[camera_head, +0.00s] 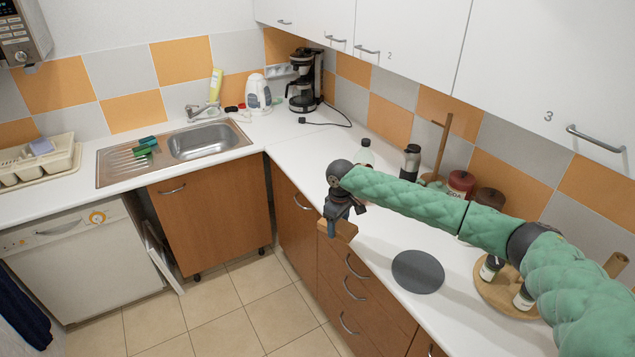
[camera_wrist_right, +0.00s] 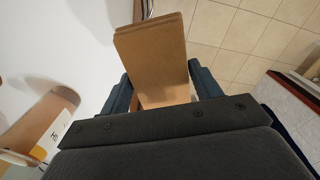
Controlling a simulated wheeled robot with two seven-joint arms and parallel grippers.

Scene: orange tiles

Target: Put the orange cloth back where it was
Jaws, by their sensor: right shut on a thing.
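The orange cloth (camera_head: 346,231) looks like a flat, folded, brownish-orange slab. It hangs at the front edge of the right-hand counter, above the drawers. In the right wrist view the cloth (camera_wrist_right: 155,58) sticks out between the two fingers, with layered edges at its far end. My right gripper (camera_head: 338,213) points down and is shut on the cloth. In the head view I cannot tell whether the cloth touches the counter. My left gripper is not in view.
A grey round mat (camera_head: 418,272) lies on the white counter (camera_head: 390,233). A wooden round tray (camera_head: 497,292) with jars stands at the right. A bottle (camera_head: 365,152), dark flask (camera_head: 410,163) and red-lidded jar (camera_head: 460,185) stand behind my arm. The sink (camera_head: 205,140) is at the left.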

